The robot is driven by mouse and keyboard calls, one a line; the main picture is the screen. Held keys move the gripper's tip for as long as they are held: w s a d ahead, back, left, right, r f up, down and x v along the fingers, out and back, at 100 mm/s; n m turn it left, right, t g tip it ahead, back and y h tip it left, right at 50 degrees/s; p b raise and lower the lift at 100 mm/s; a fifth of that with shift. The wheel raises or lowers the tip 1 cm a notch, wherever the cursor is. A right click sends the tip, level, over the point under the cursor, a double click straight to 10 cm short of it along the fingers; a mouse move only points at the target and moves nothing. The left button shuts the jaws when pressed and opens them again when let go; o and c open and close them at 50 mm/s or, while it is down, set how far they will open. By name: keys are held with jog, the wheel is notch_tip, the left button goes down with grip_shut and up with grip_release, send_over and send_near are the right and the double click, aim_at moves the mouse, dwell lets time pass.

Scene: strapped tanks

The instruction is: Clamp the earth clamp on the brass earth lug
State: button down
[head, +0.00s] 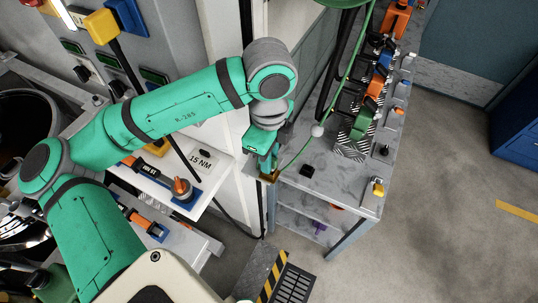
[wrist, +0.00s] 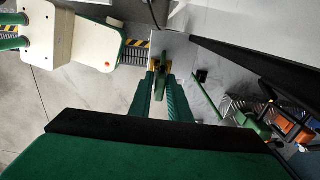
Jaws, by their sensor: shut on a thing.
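My gripper (head: 266,160) is shut on the green earth clamp (wrist: 160,88), at the near left edge of the grey bench. In the wrist view my gripper's fingers (wrist: 165,92) close on it from both sides. A brass-coloured piece (head: 268,178) shows at the clamp's tip, and in the wrist view (wrist: 153,65) too. I cannot tell whether it is the brass earth lug or part of the clamp, nor whether the clamp is closed around anything. The green cable (head: 298,153) runs from the clamp up over the bench.
The bench (head: 340,190) carries a small black block (head: 307,170), a yellow padlock-like piece (head: 377,187) and a row of coloured handles (head: 374,85). A white shelf marked 15 NM (head: 200,162) is at left. A striped step (head: 275,275) stands below.

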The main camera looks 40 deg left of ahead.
jog(key=shift+f, duration=0.65)
jog(key=c, duration=1.6)
grip_release()
jog(key=shift+o, duration=0.2)
jog(key=shift+r, duration=3.75)
